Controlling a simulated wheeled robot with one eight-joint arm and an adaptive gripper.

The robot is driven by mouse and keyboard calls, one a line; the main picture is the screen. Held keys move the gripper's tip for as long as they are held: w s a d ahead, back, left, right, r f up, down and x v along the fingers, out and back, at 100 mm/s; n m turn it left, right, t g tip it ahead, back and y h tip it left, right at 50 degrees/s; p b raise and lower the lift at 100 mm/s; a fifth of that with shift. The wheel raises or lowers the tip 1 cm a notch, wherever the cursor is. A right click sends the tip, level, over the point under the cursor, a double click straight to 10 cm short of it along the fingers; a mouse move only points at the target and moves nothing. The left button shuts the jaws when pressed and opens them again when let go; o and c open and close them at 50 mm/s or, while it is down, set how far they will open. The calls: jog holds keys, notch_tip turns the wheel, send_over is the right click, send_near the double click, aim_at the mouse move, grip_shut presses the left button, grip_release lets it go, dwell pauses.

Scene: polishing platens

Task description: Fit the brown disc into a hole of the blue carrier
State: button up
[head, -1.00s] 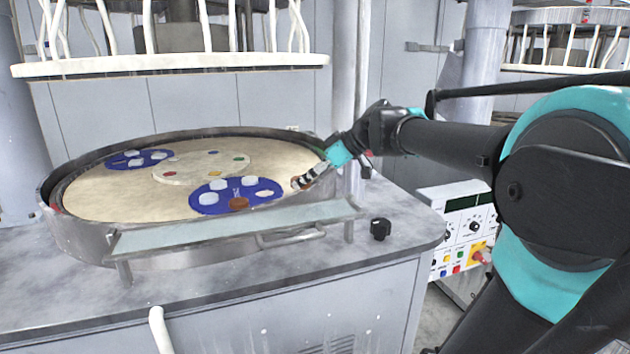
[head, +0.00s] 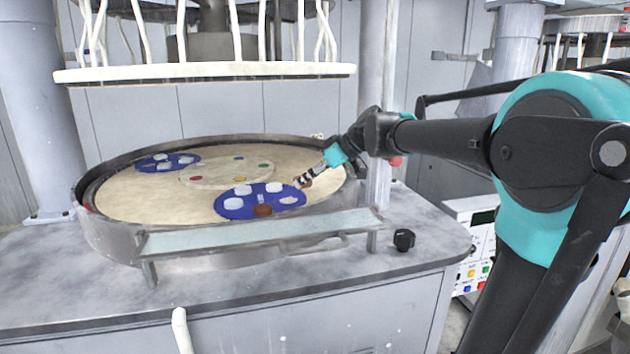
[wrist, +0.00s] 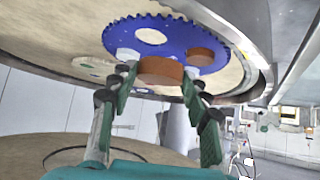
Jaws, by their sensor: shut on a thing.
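The blue carrier (head: 243,212) lies flat on the beige platen, in the front right part. It holds several whitish pieces and a brown disc (head: 263,210) near its front edge. An open beige hole (head: 289,200) shows on its right side. In the wrist view the toothed carrier (wrist: 180,31) shows with a beige hole (wrist: 150,36) and the seated brown disc (wrist: 200,57). My gripper (head: 304,182) is just right of the carrier, shut on another brown disc (wrist: 160,71). That disc sits between the fingers (wrist: 158,86) and overlaps the carrier's edge in the wrist view; its height above the platen is unclear.
A second blue carrier (head: 150,166) lies at the back left of the platen (head: 130,205). A round beige plate with coloured dots (head: 225,176) is in the middle. A metal rim (head: 110,238) surrounds the platen, with a glassy ledge (head: 260,234) in front. A white ring (head: 210,72) hangs above.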

jog(key=shift+w+a, duration=1.4)
jog(key=shift+w+a+f, duration=0.35)
jog(key=shift+f, duration=0.2)
jog(key=shift+w+a+f, duration=0.3)
jog(key=shift+w+f, duration=0.05)
jog(key=shift+f, duration=0.25)
jog(key=shift+w+a+f, duration=0.35)
jog(key=shift+f, duration=1.8)
jog(key=shift+f, duration=0.25)
jog(key=o, duration=1.1)
